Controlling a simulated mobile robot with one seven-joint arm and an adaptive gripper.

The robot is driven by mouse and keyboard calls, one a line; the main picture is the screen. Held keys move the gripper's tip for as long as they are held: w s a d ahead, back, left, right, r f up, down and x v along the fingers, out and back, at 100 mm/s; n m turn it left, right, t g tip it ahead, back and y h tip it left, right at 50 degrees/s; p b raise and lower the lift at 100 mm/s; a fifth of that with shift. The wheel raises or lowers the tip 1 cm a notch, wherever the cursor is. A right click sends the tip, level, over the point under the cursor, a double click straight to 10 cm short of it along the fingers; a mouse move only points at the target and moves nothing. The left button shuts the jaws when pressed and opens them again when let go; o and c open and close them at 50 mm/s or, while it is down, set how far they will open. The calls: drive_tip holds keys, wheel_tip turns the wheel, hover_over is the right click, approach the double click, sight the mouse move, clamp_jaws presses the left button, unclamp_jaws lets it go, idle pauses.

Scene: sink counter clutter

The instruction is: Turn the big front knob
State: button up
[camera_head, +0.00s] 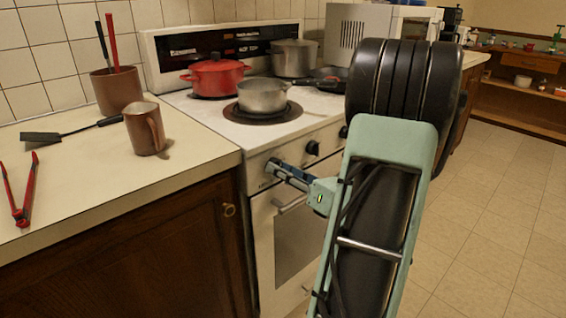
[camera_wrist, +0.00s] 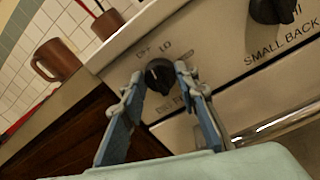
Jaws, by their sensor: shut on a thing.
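The black round knob (camera_wrist: 157,77) sits on the stove's front panel, at the left end. "OFF" and "LO" are printed above it, and the label below is partly hidden by my fingers. My gripper (camera_wrist: 160,82) has one blue finger on each side of the knob and is shut on it. In the head view, my gripper (camera_head: 273,166) reaches the left end of the panel and hides the knob. The white stove (camera_head: 222,112) carries a grey pot (camera_head: 262,96) on its front burner.
Another knob (camera_wrist: 272,10), labelled "SMALL BACK", is to the right. The oven handle (camera_head: 291,205) is below my gripper. A red pot (camera_head: 215,77) and another grey pot (camera_head: 294,58) stand at the back. A brown mug (camera_head: 143,130) and red-handled tongs (camera_head: 20,200) are on the left counter.

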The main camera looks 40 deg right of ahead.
drive_tip(key=m+p, duration=0.8)
drive_tip(key=p, duration=0.2)
drive_tip(key=shift+f+h+p, duration=0.2)
drive_tip(key=shift+h+p, duration=0.1)
drive_tip(key=o, duration=1.1)
drive_tip(key=shift+o, duration=0.2)
drive_tip(key=shift+s, duration=0.1)
drive_tip(key=s+d, duration=0.1)
drive_tip(key=s, duration=1)
drive_tip(key=shift+s+d+f, duration=0.2)
drive_tip(key=shift+s+f, duration=0.1)
drive_tip(key=shift+s, duration=0.05)
